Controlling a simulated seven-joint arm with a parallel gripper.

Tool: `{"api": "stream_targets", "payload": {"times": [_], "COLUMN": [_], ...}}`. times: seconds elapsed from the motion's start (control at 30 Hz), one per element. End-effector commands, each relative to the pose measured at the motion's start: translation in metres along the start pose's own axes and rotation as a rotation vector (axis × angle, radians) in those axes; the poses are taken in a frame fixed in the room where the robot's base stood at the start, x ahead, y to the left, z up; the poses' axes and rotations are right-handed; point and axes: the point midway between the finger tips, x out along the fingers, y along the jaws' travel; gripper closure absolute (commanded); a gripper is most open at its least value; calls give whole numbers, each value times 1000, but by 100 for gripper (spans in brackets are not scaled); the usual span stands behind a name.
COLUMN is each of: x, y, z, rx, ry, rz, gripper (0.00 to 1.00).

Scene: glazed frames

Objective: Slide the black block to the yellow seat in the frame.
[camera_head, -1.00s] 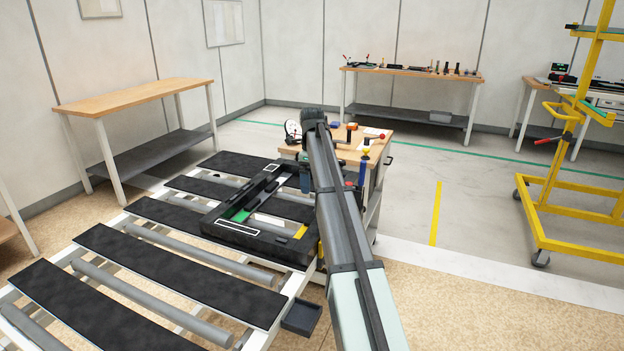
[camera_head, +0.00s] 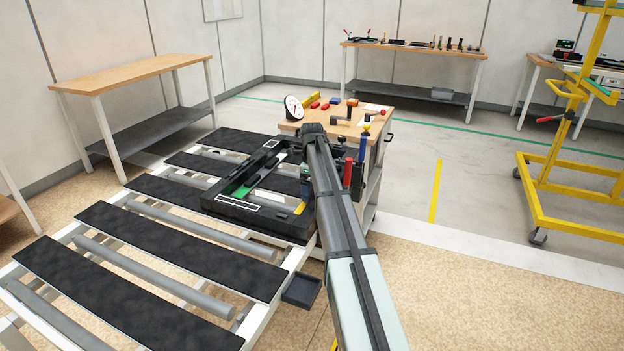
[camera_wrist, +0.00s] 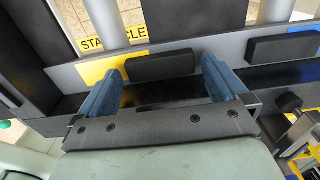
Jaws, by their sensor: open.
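The black frame (camera_head: 222,207) lies on the slatted rack, with a yellow patch (camera_head: 299,208) at its near right corner. In the wrist view, a black block (camera_wrist: 160,64) lies in front of the yellow seat (camera_wrist: 103,70), overlapping its right part. I cannot tell whether it is fully seated. A similar dark block (camera_wrist: 283,47) lies to the right by a blue patch. My gripper (camera_wrist: 162,66) is open, with its two blue fingers on either side of the first block. I cannot tell whether they touch it. My arm hides the gripper in the head view.
The rack has dark slats (camera_head: 178,246) and grey rollers. A wooden bench (camera_head: 345,130) with a dial gauge (camera_head: 293,106) and small tools stands behind the frame. A yellow stand (camera_head: 580,215) is at the far right. The floor between them is clear.

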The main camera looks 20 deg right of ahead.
Motion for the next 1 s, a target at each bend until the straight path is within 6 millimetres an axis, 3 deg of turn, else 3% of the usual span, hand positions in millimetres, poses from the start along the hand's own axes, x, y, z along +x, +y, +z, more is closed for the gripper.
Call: {"api": "stream_targets", "payload": {"times": [0.47, 0.93, 1.0], "x": [10, 9, 9], "y": [0, 0, 0], "z": [0, 0, 0], "rx": [0, 0, 0], "ry": [-1, 0, 0], "rz": [-1, -1, -1], "gripper": [0, 44, 45]}}
